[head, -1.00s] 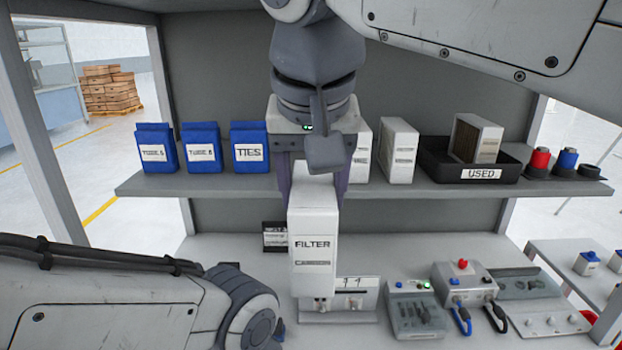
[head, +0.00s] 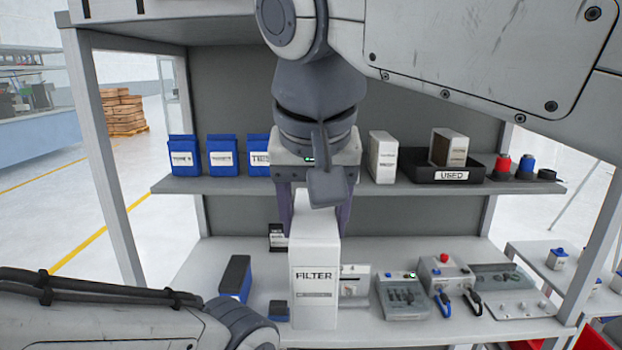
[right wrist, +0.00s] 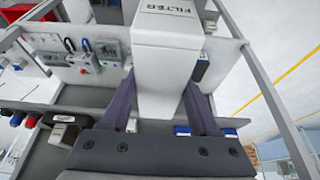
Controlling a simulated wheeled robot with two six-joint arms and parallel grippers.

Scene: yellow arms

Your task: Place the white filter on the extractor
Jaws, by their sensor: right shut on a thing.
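The white filter (head: 314,278) is an upright box with FILTER printed on its front, in the middle of the head view. My right gripper (head: 316,210) is shut on its upper part, with one dark finger on each side. The filter also fills the top middle of the right wrist view (right wrist: 165,45), between the two fingers (right wrist: 160,105). Whether its underside touches the bench cannot be told. A pale device (head: 355,286) stands behind its right side, partly hidden; whether this is the extractor is unclear. My left arm enters at lower left; its gripper is out of view.
The bench (head: 400,333) holds a switch box (head: 405,297), a box with a red button (head: 446,275) and blue dark-topped blocks (head: 235,278). The shelf (head: 385,190) above carries blue boxes (head: 184,157), a white box (head: 383,157) and a USED tray (head: 480,172).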

